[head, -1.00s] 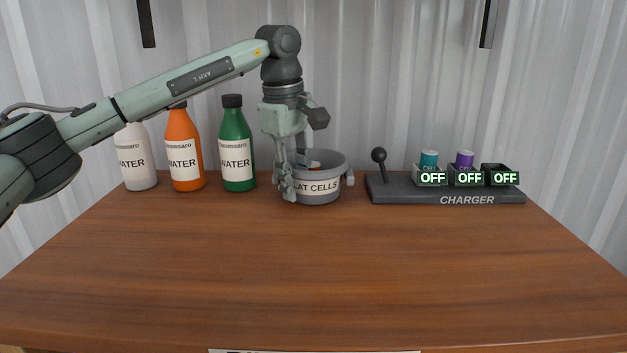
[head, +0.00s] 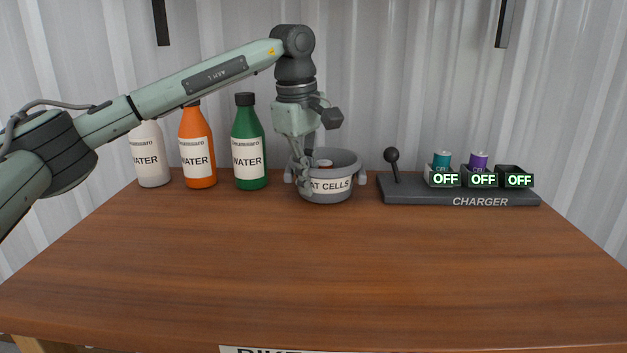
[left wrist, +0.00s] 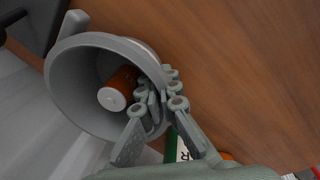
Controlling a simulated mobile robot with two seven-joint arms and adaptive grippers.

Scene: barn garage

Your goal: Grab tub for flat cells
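The grey tub (head: 345,193) labelled "FLAT CELLS" stands upright on the table, right of the green bottle. It has a lug on each side. My left gripper (head: 305,178) points down at the tub's front left rim and covers the first letters of the label. In the left wrist view, the gripper's fingers (left wrist: 163,95) are closed together on the tub's wall (left wrist: 70,85), one inside and one outside. An orange cell with a pale end (left wrist: 113,97) lies in the tub. My right gripper is not in view.
White (head: 150,155), orange (head: 197,150) and green (head: 248,148) water bottles stand left of the tub. The charger (head: 420,198), with a lever, holds a teal cell (head: 442,160) and a purple cell (head: 478,160); its signs read OFF. The table's front (head: 310,270) is clear.

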